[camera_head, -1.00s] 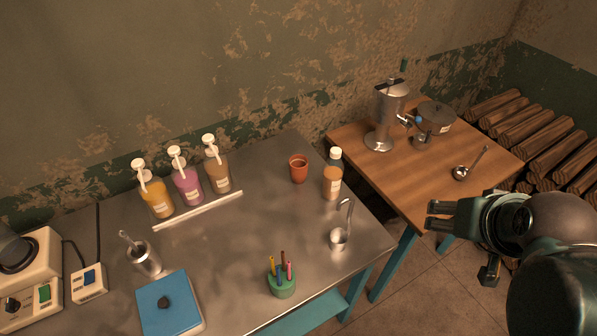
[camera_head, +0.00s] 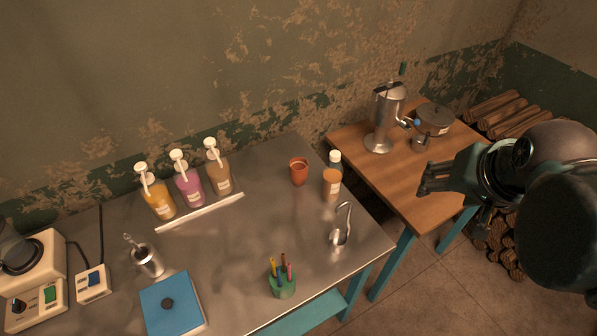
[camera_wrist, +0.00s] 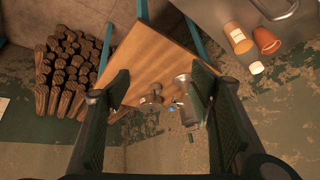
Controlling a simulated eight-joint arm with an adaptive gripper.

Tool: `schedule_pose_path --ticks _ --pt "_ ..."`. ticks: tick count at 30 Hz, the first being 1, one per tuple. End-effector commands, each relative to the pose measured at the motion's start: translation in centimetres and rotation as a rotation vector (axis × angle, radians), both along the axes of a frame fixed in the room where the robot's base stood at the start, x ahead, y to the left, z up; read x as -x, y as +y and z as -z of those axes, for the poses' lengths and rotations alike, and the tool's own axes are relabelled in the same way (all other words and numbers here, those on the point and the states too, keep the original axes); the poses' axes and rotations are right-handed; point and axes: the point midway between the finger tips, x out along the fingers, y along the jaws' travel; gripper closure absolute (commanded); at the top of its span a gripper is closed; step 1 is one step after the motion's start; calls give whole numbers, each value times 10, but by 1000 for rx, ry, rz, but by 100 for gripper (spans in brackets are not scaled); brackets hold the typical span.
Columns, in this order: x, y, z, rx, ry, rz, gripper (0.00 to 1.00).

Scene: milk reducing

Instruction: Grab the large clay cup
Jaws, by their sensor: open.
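The clay cup (camera_head: 298,172) is a small reddish-brown cup standing upright on the metal table, left of an orange-labelled bottle. It also shows in the wrist view (camera_wrist: 266,41) at the upper right, beside the bottle. My gripper (camera_head: 424,180) is at the right in the head view, in front of the wooden table and well to the right of the cup. In the wrist view its two fingers (camera_wrist: 160,92) are spread wide with nothing held between them. The ladle seen before on the wooden table is hidden behind my arm in the head view.
The bottle (camera_head: 332,178) stands close to the cup's right. Three pump bottles (camera_head: 188,184) are to the left. A metal dispenser (camera_head: 384,120) stands on the wooden table (camera_head: 352,138). Table centre is clear.

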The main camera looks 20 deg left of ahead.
Motion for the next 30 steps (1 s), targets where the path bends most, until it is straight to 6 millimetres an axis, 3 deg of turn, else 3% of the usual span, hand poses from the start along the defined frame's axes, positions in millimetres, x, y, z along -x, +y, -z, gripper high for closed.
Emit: schedule_pose_path --ticks 12,30 --pt "-48 50 -29 -136 105 174 46" --pt "-109 137 -41 -272 258 459 46"
